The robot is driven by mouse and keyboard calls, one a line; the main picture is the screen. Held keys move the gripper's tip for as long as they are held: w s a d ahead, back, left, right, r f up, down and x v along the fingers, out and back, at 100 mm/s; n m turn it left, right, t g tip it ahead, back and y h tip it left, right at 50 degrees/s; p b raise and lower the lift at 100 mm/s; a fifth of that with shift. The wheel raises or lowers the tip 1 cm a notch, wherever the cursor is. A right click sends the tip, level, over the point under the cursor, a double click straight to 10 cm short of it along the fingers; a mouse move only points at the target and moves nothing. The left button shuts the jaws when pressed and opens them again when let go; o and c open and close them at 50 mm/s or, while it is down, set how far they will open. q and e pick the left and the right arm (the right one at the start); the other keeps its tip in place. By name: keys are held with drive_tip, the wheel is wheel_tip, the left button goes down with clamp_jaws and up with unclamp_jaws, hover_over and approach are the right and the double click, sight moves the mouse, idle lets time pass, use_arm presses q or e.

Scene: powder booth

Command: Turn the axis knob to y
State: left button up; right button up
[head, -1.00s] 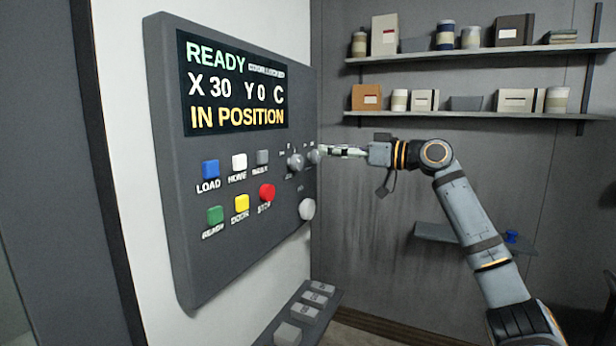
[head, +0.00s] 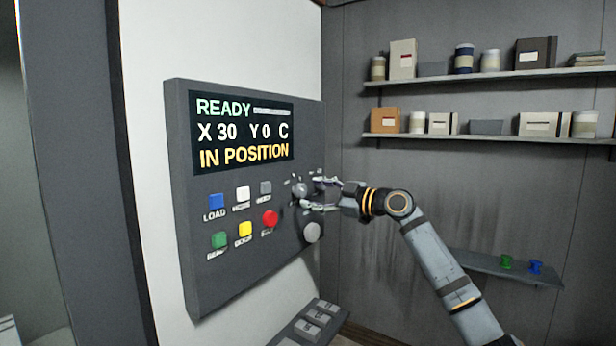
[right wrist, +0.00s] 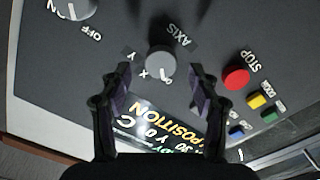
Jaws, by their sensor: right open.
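The axis knob (head: 299,189) is a round grey knob on the dark control panel (head: 240,292), right of the buttons. In the right wrist view the axis knob (right wrist: 160,62) shows upside down, with the AXIS label above it and X and Y labels at its lower left. Its pale pointer is towards the bottom of the picture; I cannot tell its exact setting. My right gripper (head: 311,193) is open in front of the knob. In the right wrist view my right gripper (right wrist: 161,72) has one finger on each side of the knob, with visible gaps. My left gripper is not in view.
The red stop button (head: 270,219) is close left of the knob. A larger pale knob (head: 312,232) is below. The display (head: 243,131) reads READY, X 30, Y 0, IN POSITION. A keypad (head: 308,322) juts out below. Shelves (head: 480,76) hang on the right wall.

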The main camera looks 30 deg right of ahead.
sight(300, 191)
drive_tip(key=p+x, duration=0.1)
drive_tip(key=x, duration=0.1)
drive_tip(key=shift+w+a+r, duration=0.1)
drive_tip(key=shift+w+a, duration=0.05)
drive_tip(key=shift+w, duration=0.3)
drive_tip(key=shift+f, duration=0.2)
drive_tip(key=c, duration=1.2)
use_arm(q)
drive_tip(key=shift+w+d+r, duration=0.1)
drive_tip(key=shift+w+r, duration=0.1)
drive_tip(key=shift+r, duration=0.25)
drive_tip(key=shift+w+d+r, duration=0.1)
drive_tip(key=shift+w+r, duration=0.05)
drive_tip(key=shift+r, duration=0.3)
